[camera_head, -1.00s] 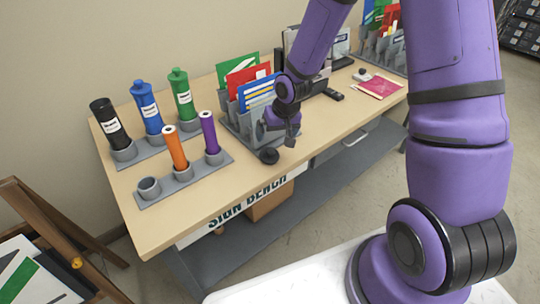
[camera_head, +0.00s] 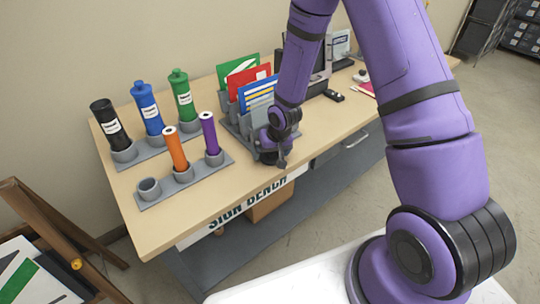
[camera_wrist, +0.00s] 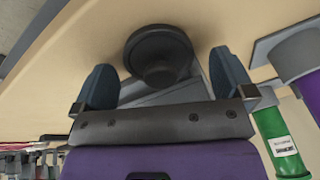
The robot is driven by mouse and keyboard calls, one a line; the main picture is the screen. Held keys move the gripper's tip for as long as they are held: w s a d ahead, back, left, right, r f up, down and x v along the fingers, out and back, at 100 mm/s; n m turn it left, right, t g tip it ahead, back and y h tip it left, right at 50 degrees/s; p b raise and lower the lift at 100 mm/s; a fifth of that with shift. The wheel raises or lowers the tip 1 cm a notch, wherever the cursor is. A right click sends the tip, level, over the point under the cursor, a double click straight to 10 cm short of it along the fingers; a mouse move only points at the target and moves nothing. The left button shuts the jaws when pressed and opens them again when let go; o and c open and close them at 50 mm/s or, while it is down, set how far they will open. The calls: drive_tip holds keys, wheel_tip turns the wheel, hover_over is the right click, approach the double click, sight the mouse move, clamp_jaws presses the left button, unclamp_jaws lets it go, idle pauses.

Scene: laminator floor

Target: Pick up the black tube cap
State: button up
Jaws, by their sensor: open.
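The black tube cap (camera_wrist: 158,50) is a round dark disc with a raised step, lying on the wooden bench top. In the wrist view it sits between and just beyond the two blue-grey fingers of my gripper (camera_wrist: 163,74), which are spread apart with a gap on each side of the cap. In the head view my gripper (camera_head: 280,160) is low over the front edge of the bench, at the cap's spot, and hides most of the cap. My gripper is open and holds nothing.
A grey holder (camera_head: 142,200) with an orange tube (camera_head: 175,148), a purple tube (camera_head: 210,133) and an empty cup stands left. A sorter with folders (camera_head: 250,80) stands close behind my gripper.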

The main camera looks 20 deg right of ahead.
drive_tip(key=c, duration=0.9)
drive_tip(key=shift+r, duration=0.1)
